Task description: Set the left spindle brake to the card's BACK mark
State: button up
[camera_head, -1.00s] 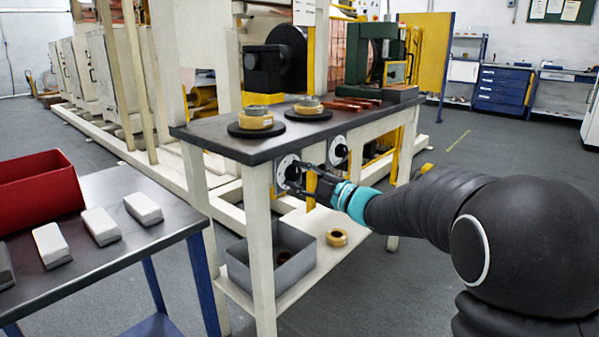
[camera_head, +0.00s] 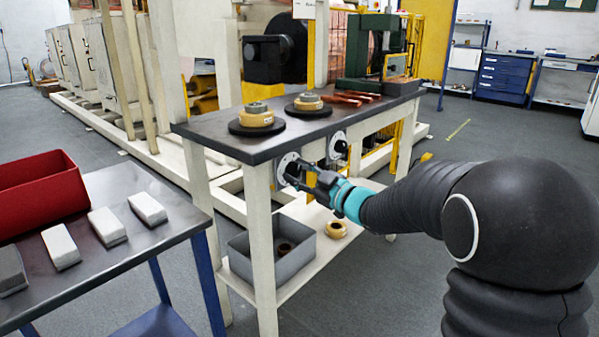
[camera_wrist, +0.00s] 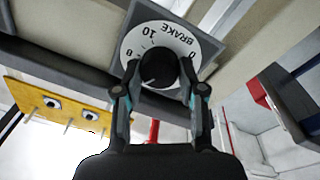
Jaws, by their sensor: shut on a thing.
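The left brake dial (camera_head: 284,160) is a white round plate on the front of the dark-topped bench. In the wrist view its white face (camera_wrist: 134,40) reads BRAKE, with 10, 8 and 0, upside down. Its black knob (camera_wrist: 160,68) sits at the dial's centre. My gripper (camera_wrist: 161,82) is shut on the knob, with one finger on each side. The gripper (camera_head: 296,174) also reaches the left dial in the head view. The knob's pointer setting is not clear. A pale card-like plate (camera_head: 304,9) is cut off at the top; its writing cannot be read.
A second brake dial (camera_head: 337,144) is close to the right. Two spools (camera_head: 257,115) stand on black discs on the bench top (camera_head: 215,130). A grey bin (camera_head: 270,262) is on the lower shelf. A side table (camera_head: 110,265) with a red box (camera_head: 40,190) is at left.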

jog(key=shift+f, duration=0.2)
jog(key=o, duration=1.1)
jog(key=shift+r, duration=0.1)
jog(key=shift+o, duration=0.2)
jog(key=v, duration=1.2)
